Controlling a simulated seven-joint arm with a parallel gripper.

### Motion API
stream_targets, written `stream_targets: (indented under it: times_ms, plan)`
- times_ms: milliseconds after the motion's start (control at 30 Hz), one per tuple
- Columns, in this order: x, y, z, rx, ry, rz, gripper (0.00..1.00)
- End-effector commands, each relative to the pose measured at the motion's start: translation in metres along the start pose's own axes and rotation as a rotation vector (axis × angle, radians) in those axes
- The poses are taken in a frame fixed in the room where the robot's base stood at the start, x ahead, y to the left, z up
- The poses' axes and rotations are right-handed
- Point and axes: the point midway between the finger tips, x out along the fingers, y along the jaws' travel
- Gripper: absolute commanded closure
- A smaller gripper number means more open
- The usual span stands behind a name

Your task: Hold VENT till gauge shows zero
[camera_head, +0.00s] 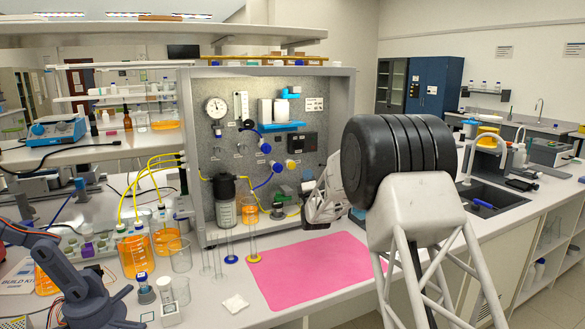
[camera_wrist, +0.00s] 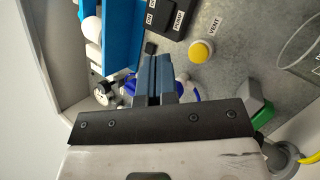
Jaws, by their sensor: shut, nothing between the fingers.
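The yellow VENT button (camera_wrist: 201,50), on a pale base beside its VENT label (camera_wrist: 215,27), is on the grey panel in the wrist view. My gripper (camera_wrist: 154,62) is shut and empty, its blue-grey fingers pointing toward the panel. In the wrist picture the fingertips lie left of the button, apart from it, near a small black knob (camera_wrist: 151,47). The round white gauge (camera_head: 215,108) is at the panel's upper left in the head view; its needle is too small to read. In the head view my arm hides part of the panel's right side.
A black pump box (camera_wrist: 174,14) is beside the button, and a green part (camera_wrist: 262,114) lies to the right. Blue valves, yellow tubes and a dark canister (camera_head: 224,190) crowd the panel. Tall glass cylinders (camera_head: 252,235) stand before it. The pink mat (camera_head: 310,268) is bare.

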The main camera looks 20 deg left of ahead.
Motion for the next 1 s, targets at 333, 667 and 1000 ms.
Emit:
stream_targets:
  times_ms: [333,667,1000]
  plan:
    - [0.014,-0.008,-0.008,0.0,0.0,0.001,1.0]
    - [0.04,-0.022,-0.022,0.0,0.0,0.0,1.0]
    - [0.063,-0.035,-0.034,0.0,0.0,0.0,1.0]
